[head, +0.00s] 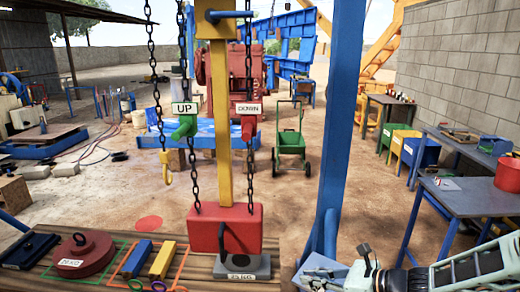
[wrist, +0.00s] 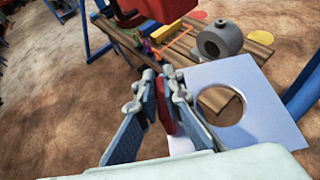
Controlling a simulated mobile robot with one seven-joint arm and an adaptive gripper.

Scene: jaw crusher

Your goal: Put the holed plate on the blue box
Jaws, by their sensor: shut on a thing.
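The holed plate (wrist: 270,108) is a flat pale blue-grey sheet with a large round hole, to the right of my gripper (wrist: 160,78) in the wrist view. My gripper is shut on the plate near its edge; the fingers hide the exact contact. Something red shows between the fingers. In the head view my gripper (head: 368,260) is at the bottom right, with part of the plate (head: 318,266) to its left. A blue box (head: 424,153) stands on the right beside a yellow and a green one. A smaller blue box (head: 495,146) sits on the right-hand table; which one is meant, I cannot tell.
A blue post (head: 345,120) rises left of my gripper. A wooden bench (head: 205,268) carries weights and small blocks. A red block (head: 226,229) hangs over it on a yellow bar with chains. A blue table (head: 470,195) with a red bin (head: 508,174) stands right.

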